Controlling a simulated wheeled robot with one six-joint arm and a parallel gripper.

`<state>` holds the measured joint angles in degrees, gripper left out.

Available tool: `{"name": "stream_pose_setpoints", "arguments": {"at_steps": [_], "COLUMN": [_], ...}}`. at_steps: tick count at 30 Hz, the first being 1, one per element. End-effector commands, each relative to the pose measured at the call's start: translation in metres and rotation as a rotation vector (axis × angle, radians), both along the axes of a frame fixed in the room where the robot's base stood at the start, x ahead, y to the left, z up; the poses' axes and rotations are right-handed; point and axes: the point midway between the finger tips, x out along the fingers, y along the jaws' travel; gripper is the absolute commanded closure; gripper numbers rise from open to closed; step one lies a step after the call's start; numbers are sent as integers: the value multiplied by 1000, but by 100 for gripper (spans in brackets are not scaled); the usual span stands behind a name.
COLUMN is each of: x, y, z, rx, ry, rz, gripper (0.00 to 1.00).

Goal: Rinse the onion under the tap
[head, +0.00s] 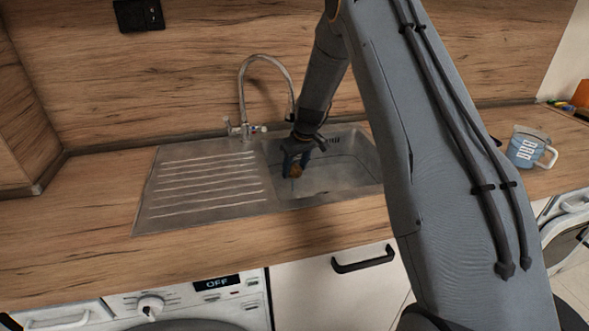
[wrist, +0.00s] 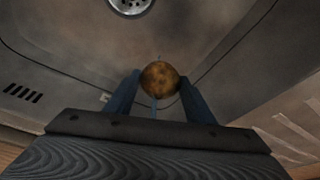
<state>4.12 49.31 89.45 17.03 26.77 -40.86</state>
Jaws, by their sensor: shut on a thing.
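The onion (wrist: 159,78) is round and golden brown. My gripper (wrist: 160,92) is shut on it, with a blue finger on each side in the wrist view. In the head view the onion (head: 296,170) shows small between the fingers of my gripper (head: 296,164), inside the sink basin (head: 335,178) near its left side. The curved metal tap (head: 243,90) stands behind the sink, and its spout comes down close behind my wrist. I cannot see any water running. The drain (wrist: 131,3) shows at the top of the wrist view, apart from the onion.
A ribbed drainboard (head: 205,185) lies left of the basin, bare. A mug (head: 527,148) with lettering stands on the counter at the right. The wooden splashback (head: 180,80) rises behind the tap. The counter left of the sink (head: 100,190) is clear.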

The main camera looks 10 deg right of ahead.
Motion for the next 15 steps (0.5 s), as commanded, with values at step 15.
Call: {"name": "stream_pose_setpoints", "arguments": {"at_steps": [15], "x": [-2], "y": [-6], "z": [0], "rx": [0], "ry": [0], "rz": [0], "gripper": [76]}}
